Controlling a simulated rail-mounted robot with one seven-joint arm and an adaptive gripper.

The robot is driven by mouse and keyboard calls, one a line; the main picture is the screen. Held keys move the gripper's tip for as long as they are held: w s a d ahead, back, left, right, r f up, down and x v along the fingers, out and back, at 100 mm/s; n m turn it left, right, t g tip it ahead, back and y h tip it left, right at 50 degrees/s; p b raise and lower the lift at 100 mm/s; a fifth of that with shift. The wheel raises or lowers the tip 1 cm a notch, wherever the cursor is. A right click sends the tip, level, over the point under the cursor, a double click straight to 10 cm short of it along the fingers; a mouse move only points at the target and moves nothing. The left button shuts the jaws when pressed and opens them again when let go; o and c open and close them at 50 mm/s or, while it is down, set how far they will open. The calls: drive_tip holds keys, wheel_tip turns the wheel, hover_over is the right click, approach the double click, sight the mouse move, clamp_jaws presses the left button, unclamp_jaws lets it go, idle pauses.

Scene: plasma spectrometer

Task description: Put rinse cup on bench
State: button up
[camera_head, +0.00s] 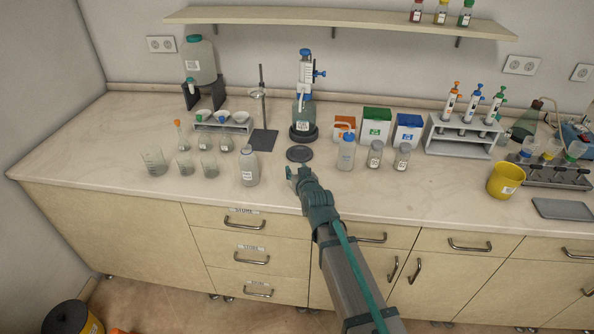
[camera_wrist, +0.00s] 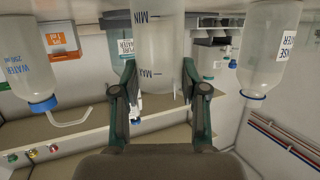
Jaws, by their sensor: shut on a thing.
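My gripper (camera_head: 297,176) is shut on a translucent rinse cup. The wrist view is upside down and shows the rinse cup (camera_wrist: 158,40) between my two fingers (camera_wrist: 159,75). The cup carries MIN and MAX marks and stands upright with its neighbours. In the head view the cup can hardly be made out, and the gripper is near the front of the bench (camera_head: 100,130), in front of a round dark disc (camera_head: 300,154). The head view does not clearly show whether the cup touches the bench.
The pure-water dispenser (camera_head: 304,120) stands behind the disc. A blue-capped wash bottle (camera_head: 346,152) and two small jars are right of my gripper. A rinse-water bottle (camera_head: 249,166) stands to its left. Bare bench lies between this bottle and my gripper, and front right before the yellow tub (camera_head: 505,181).

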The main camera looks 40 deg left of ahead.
drive_tip(key=shift+f, duration=0.15)
drive_tip(key=o, duration=1.1)
drive_tip(key=shift+c, duration=0.2)
drive_tip(key=shift+s+d+r, duration=0.1)
drive_tip(key=shift+d+r, duration=0.05)
drive_tip(key=shift+r, duration=0.1)
drive_tip(key=b+v, duration=0.3)
drive_tip(key=v, duration=0.8)
drive_tip(key=shift+s+d, duration=0.15)
drive_tip(key=shift+d, duration=0.1)
